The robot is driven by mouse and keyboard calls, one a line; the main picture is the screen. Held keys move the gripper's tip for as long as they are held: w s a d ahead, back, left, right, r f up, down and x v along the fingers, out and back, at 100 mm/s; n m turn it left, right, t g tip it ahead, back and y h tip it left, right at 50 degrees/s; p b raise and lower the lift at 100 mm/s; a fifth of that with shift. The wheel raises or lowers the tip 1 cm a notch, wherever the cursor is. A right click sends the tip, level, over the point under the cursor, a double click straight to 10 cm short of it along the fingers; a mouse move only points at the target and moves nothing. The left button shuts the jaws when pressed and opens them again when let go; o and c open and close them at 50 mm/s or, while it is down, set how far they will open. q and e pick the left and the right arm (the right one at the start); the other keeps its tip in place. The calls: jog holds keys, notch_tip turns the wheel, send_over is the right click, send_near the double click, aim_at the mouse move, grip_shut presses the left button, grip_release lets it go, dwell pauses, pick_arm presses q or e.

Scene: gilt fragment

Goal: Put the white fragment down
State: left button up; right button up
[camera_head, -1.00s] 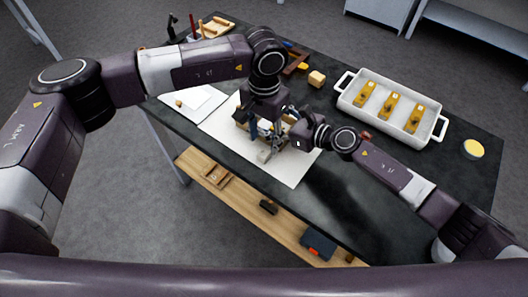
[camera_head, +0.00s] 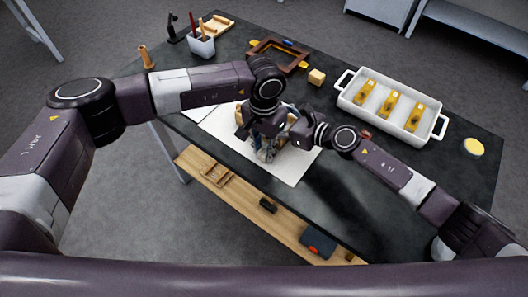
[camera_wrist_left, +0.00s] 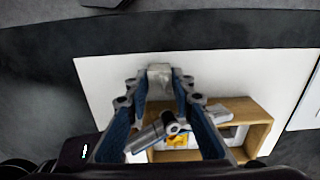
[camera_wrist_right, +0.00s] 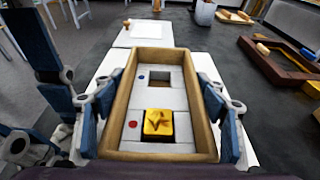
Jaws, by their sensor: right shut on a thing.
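The white fragment (camera_wrist_left: 160,77), a small pale block, shows between the fingertips of my left gripper (camera_wrist_left: 160,88), over the white mat (camera_wrist_left: 100,75). I cannot tell whether the fingers press on it or whether it rests on the mat. In the head view my left gripper (camera_head: 264,150) is low over the mat, beside my right gripper (camera_head: 300,131). In the right wrist view my right gripper (camera_wrist_right: 156,112) is shut on the wooden frame (camera_wrist_right: 125,85), one finger at each long side. The frame holds pale pieces, a square opening and a gold star tile (camera_wrist_right: 158,125).
A white tray (camera_head: 344,101) with several yellow pieces stands at the right. A dark wooden frame (camera_head: 264,61), a wooden cube (camera_head: 317,77) and a pen cup (camera_head: 201,46) stand farther back. A yellow-topped round pot (camera_head: 473,147) is near the right edge. The dark front-right tabletop is clear.

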aim_at(264, 149)
pick_arm(q)
grip_shut()
notch_tip(264, 149, up, 10)
jog(key=shift+r, duration=0.1)
